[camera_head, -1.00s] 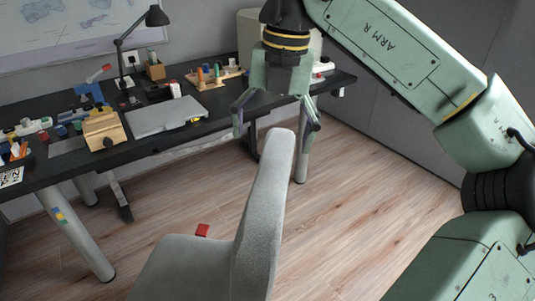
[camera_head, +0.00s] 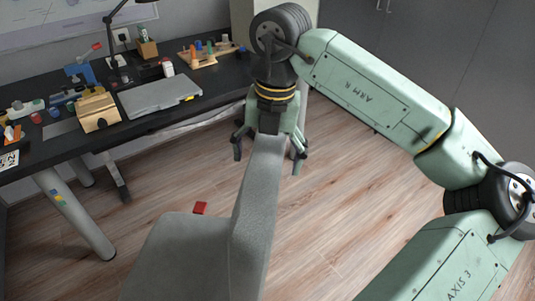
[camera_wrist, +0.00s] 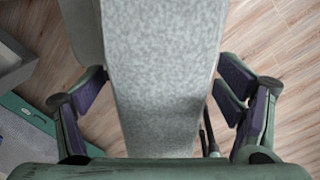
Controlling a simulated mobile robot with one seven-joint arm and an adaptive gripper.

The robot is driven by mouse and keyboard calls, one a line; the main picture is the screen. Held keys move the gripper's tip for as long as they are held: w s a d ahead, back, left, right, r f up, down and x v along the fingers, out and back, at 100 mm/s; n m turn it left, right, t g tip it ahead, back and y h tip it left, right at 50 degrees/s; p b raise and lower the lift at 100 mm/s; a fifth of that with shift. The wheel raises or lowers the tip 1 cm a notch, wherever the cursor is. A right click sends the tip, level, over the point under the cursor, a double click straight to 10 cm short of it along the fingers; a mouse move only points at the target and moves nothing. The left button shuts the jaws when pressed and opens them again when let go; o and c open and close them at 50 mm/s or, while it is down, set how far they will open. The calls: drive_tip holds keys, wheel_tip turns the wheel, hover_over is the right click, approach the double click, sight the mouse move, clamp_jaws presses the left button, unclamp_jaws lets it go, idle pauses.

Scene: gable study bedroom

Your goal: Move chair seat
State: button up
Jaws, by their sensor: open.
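The grey fabric chair stands in front of the desk. Its tall backrest (camera_head: 258,210) rises at the lower middle of the head view, and its seat (camera_head: 178,258) lies to the left. My gripper (camera_head: 268,150) is open at the top of the backrest, pointing down, with one finger on each side of it. In the wrist view the backrest (camera_wrist: 163,75) runs between the spread fingers of my gripper (camera_wrist: 165,105). Gaps show between the backrest and the finger pads on both sides. The chair's base is hidden.
A black desk (camera_head: 100,140) carries a grey laptop (camera_head: 160,95), a wooden box (camera_head: 98,110), a lamp and a tool rack (camera_head: 210,52). A small red block (camera_head: 200,208) shows by the seat's far edge. Wooden floor (camera_head: 330,210) is clear to the right.

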drive_tip(key=shift+c, duration=0.2)
drive_tip(key=c, duration=1.6)
